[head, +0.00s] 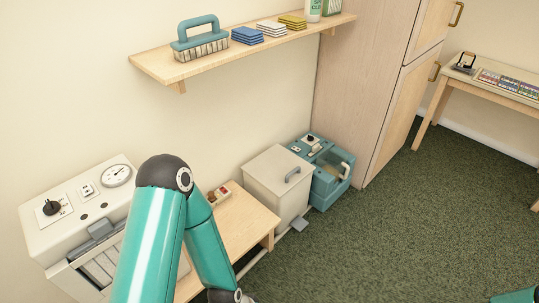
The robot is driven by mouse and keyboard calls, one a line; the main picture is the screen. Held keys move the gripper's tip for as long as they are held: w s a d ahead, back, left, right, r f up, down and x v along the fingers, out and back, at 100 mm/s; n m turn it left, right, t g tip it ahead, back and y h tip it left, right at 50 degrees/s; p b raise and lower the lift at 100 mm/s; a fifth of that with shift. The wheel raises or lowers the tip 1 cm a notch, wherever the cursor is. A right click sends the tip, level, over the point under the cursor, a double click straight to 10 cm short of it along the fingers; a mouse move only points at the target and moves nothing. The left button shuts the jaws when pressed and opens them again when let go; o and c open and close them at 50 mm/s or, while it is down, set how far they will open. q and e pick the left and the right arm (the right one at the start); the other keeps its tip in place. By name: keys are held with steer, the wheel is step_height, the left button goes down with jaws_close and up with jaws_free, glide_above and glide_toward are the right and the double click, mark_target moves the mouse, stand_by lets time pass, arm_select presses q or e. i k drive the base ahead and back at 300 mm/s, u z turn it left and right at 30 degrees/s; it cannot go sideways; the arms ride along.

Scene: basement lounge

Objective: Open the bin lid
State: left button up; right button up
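The bin (268,193) is a cream box on the floor against the wall, near the middle of the head view. Its flat lid (270,168) looks shut, with a grey handle on it (292,175). A grey pedal (300,223) sticks out low at the bin's front. My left arm rises from the bottom edge and bends down again left of the bin; its gripper is below the picture. Only a bit of teal, likely my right arm, shows at the bottom right corner; that gripper is out of view.
A low wooden table (249,218) stands just left of the bin, with a small item on it. A teal machine (329,180) stands close at its right, beside a tall cabinet (345,95). A shelf (160,66) hangs above. Green carpet (400,235) in front is clear.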

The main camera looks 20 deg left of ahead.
mark_target(278, 170)
steer(key=u, duration=0.25)
steer(key=i, duration=1)
steer(key=u, duration=0.35)
steer(key=k, duration=0.9)
steer(key=u, duration=0.2)
steer(key=i, duration=1.9)
steer(key=z, duration=0.05)
